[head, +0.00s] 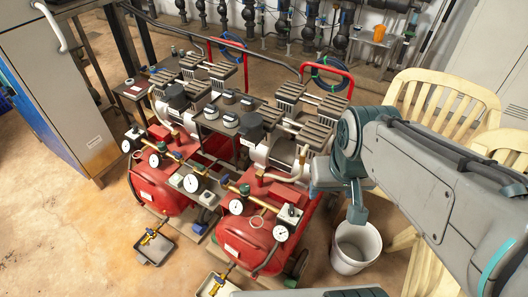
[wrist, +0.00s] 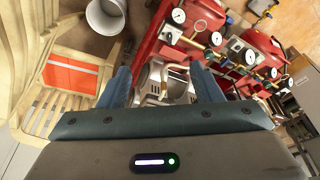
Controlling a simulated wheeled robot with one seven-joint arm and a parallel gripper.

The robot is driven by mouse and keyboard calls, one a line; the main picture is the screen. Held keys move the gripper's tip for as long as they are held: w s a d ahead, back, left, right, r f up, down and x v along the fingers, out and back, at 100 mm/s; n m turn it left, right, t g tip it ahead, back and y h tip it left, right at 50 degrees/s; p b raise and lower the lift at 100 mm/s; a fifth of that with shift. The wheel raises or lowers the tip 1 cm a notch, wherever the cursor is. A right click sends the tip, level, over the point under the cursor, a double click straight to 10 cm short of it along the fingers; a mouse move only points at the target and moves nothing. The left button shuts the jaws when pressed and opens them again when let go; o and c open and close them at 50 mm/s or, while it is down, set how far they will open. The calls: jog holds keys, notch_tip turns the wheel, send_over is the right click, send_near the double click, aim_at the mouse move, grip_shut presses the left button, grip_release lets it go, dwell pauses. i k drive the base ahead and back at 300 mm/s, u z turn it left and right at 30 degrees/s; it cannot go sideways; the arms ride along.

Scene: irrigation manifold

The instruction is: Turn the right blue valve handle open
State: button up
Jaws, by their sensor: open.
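Two red compressors with gauges and brass fittings stand side by side, the right one (head: 250,236) nearer my arm. A small blue part (head: 245,189), seemingly a valve handle, is on the fittings of the right compressor, left of its red tank end. In the wrist view a small blue part (wrist: 249,57) shows beside the gauges; I cannot tell which handle it is or its exact angle. My gripper (wrist: 160,76) is open and empty, with silver compressor parts showing beyond its fingers. In the head view it is at the right of the compressors, apart from the blue part.
A white bucket (head: 356,246) stands on the floor below my gripper. A grey cabinet (head: 62,90) stands at the left. The floor at front left is clear.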

aim_at(224, 180)
jog(key=k, duration=1)
jog(key=u, duration=1.1)
jog(key=i, duration=0.75)
jog(key=z, duration=0.7)
